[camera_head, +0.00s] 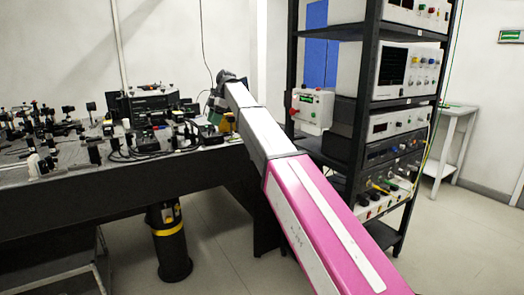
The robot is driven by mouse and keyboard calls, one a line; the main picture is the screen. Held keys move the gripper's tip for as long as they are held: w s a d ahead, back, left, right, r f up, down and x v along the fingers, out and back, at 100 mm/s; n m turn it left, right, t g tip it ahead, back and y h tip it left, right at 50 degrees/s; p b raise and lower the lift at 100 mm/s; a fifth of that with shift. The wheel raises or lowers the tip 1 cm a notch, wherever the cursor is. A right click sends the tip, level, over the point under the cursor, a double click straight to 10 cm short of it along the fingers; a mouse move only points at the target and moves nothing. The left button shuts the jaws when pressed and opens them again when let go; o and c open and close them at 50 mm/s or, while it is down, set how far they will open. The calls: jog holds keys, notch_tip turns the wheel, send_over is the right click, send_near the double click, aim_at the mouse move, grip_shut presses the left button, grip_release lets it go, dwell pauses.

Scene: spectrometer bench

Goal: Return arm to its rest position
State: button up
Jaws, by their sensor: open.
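My arm (309,221) reaches from the lower right up toward the right end of the optical bench. Its pink link is near me, and silver links run on to a dark joint (226,77) above the bench's right edge. Past that joint the arm is hidden or too small to make out, and I cannot pick out my gripper. I see nothing held.
The dark bench (95,211) at left carries many small optical mounts and boxes. A black rack (364,110) of instruments stands close to the right of my arm. A black bin with yellow bands (170,250) stands under the bench. Floor (455,245) is clear at right.

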jog(key=s+d+f+m+h, duration=0.1)
jog(key=s+d+f+m, duration=0.25)
jog(key=d+f, duration=0.5)
jog(key=s+d+f+m+t, duration=0.15)
jog(key=d+f+m, duration=0.3)
jog(key=f, duration=0.65)
jog(key=s+d+f+m+h, duration=0.1)
jog(key=s+d+f+m, duration=0.25)
jog(key=d+f, duration=0.55)
jog(key=s+d+f+m+h, duration=0.1)
jog(key=s+d+f+m, duration=1.1)
jog(key=s+d+f, duration=0.5)
notch_tip(320, 180, down, 3)
jog(key=s, duration=0.2)
jog(key=shift+s+d+t+h, duration=0.15)
jog(key=shift+s+t+h, duration=0.2)
jog(key=shift+h, duration=0.05)
